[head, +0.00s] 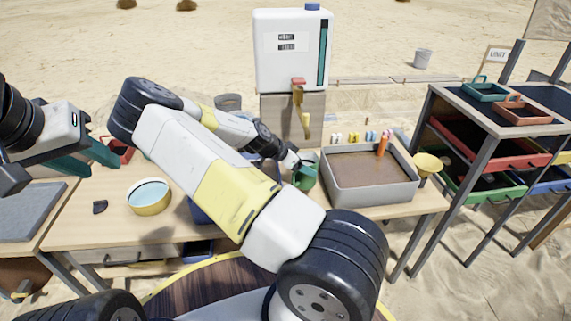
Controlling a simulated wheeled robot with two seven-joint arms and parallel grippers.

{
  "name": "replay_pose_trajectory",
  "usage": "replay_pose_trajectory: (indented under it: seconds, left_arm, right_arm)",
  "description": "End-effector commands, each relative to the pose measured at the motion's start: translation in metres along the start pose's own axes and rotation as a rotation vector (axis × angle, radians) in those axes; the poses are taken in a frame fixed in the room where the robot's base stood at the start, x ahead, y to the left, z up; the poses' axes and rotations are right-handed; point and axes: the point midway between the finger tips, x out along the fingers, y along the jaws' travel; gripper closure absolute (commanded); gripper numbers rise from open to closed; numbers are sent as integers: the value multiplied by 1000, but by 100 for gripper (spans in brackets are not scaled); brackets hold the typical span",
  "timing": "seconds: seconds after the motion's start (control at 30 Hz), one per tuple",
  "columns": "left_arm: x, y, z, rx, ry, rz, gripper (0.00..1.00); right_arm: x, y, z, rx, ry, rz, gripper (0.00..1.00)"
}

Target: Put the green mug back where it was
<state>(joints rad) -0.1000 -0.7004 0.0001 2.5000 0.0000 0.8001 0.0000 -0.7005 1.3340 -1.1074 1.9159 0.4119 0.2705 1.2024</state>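The green mug (307,178) stands behind my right arm, just left of the grey sand tray. My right gripper (298,163) is at the mug's left side and overlaps it in the picture. Its fingers are too small and hidden to tell whether they hold the mug. My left gripper (90,160) is at the far left, over the table's left end, with its teal fingers apart and nothing between them.
A white dispenser (290,50) with a tap stands behind the mug. The sand tray (370,192) fills the table's right side. A drawer rack (480,150) stands at right.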

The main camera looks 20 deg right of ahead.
Motion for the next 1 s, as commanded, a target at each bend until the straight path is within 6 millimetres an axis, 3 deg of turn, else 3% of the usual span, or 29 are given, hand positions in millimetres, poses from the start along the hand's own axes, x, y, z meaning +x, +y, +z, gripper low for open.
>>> replay_pose_trajectory:
  seconds: [0.47,0.8,0.83,0.93,1.0]
  left_arm:
    - [0,0,0,0,0,0,64]
    - [0,0,0,0,0,0,64]
    - [0,0,0,0,0,0,64]
    - [0,0,0,0,0,0,64]
    - [0,0,0,0,0,0,64]
  right_arm:
    - [38,1,38,-1,0,1,68]
    - [41,0,41,0,0,0,68]
    - [41,0,41,0,-1,0,23]
    - [40,0,41,0,-1,0,5]
    - [40,0,41,0,-1,0,5]
